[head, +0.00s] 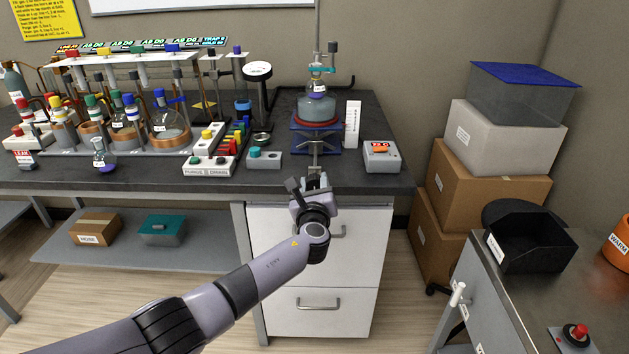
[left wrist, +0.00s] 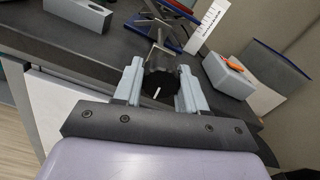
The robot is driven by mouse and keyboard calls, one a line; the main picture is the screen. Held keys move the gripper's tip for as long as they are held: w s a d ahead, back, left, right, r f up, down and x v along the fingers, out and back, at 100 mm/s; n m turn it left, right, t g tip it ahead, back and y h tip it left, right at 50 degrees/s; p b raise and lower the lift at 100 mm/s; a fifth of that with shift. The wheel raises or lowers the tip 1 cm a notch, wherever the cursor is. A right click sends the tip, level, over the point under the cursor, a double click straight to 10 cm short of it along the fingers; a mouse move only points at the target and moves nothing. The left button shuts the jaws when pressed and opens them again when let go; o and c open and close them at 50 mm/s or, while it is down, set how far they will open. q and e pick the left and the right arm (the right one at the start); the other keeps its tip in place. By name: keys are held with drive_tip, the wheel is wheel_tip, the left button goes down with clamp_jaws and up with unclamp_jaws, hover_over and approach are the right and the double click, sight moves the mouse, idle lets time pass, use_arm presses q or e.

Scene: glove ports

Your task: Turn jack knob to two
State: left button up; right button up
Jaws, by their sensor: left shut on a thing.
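The blue lab jack (head: 329,138) stands at the front edge of the dark bench and carries a round flask (head: 317,106) on a red-rimmed support. In the left wrist view the jack's black round knob (left wrist: 160,78) faces me, with a short white mark low on its face. My left gripper (head: 316,181) is at the bench's front edge, its two fingers on either side of the knob and shut on it; the fingers also show in the left wrist view (left wrist: 159,84). In the head view the gripper mostly hides the knob. My right gripper is not in view.
A white upright scale (head: 352,124) stands just right of the jack, its markings too small to read. A grey block with a teal knob (head: 264,157) lies left. Drawers (head: 330,265) are below.

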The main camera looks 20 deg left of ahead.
use_arm(q)
drive_tip(key=shift+m, duration=0.5)
drive_tip(key=o, duration=1.1)
drive_tip(key=shift+c, duration=0.2)
drive_tip(key=shift+s+d+p, duration=0.15)
drive_tip(key=shift+s+p, duration=0.3)
drive_tip(key=shift+s, duration=0.1)
drive_tip(key=shift+p+v, duration=0.7)
drive_tip(key=shift+v, duration=2.25)
